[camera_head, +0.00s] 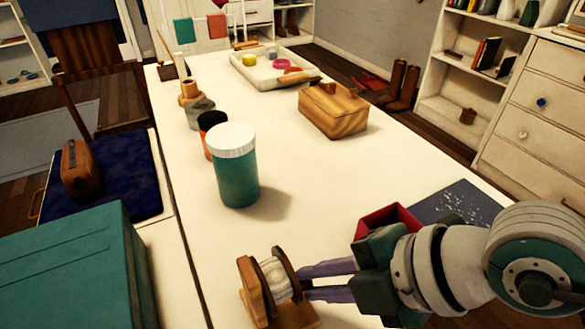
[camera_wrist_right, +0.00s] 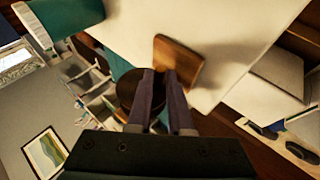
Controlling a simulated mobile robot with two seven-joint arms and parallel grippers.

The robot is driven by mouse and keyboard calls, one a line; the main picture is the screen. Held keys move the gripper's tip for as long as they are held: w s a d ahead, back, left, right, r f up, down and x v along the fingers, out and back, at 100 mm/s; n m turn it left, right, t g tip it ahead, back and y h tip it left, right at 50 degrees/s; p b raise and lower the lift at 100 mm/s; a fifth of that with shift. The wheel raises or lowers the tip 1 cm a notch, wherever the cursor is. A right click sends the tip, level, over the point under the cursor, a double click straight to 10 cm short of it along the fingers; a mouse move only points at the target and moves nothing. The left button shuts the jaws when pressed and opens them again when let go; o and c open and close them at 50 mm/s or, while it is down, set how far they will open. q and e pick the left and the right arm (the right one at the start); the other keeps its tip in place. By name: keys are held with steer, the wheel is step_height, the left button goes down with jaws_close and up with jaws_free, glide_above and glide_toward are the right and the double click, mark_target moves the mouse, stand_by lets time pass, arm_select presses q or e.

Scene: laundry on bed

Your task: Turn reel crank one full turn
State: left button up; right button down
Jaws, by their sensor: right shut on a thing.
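The reel (camera_head: 273,278) stands near the front edge of the white table, with pale thread wound between dark round flanges on a wooden stand. In the right wrist view its dark round flange (camera_wrist_right: 130,88) and a wooden board of the stand (camera_wrist_right: 183,62) show beyond my fingertips. My right gripper (camera_head: 302,280) comes in from the right with its purple fingers at the reel's right side. It is shut on the reel crank, which is mostly hidden between and behind the fingers. My left gripper is not in view.
A teal jar with a white lid (camera_head: 236,180) stands behind the reel. A wooden box (camera_head: 333,112) and a white tray (camera_head: 265,75) are farther back. A red box (camera_head: 385,217) and a dark speckled sheet (camera_head: 460,203) lie near my right arm. The table's middle is clear.

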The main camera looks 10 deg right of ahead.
steer(key=shift+f+t, duration=0.15)
steer(key=shift+t, duration=0.35)
steer(key=c, duration=0.8)
jaws_free()
steer(key=shift+c, duration=0.2)
steer(key=p+v, duration=0.4)
steer(key=v, duration=0.6)
steer(key=shift+d+f, duration=0.1)
steer(key=shift+f, duration=0.05)
